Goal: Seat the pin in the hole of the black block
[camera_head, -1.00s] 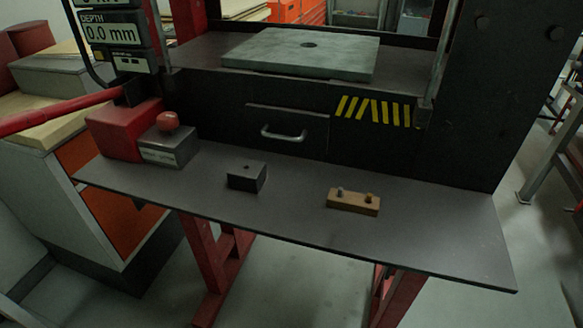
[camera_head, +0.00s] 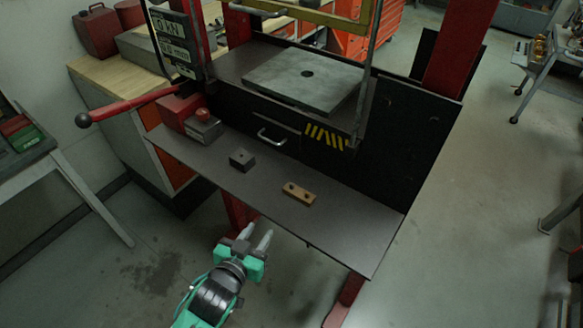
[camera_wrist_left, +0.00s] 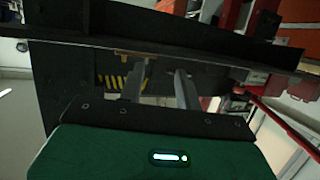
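The black block (camera_head: 242,159) stands on the dark shelf of the press, left of the middle, with a small hole in its top. A wooden holder (camera_head: 299,194) lies to its right, near the shelf's front edge. Two short pins (camera_head: 292,187) show in the holder as small dark stubs; which pin is meant I cannot tell. My left gripper (camera_head: 258,234) is in front of and below the shelf edge, apart from the holder and block. Its two fingers are spread and empty; they also show apart in the left wrist view (camera_wrist_left: 160,75). My right gripper is not in view.
The shelf (camera_head: 335,217) has free room around the holder. A red box and a grey box with a red knob (camera_head: 202,126) stand at its left end. A red lever (camera_head: 130,104) sticks out left. A drawer handle (camera_head: 271,137) and a steel plate (camera_head: 303,80) are behind.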

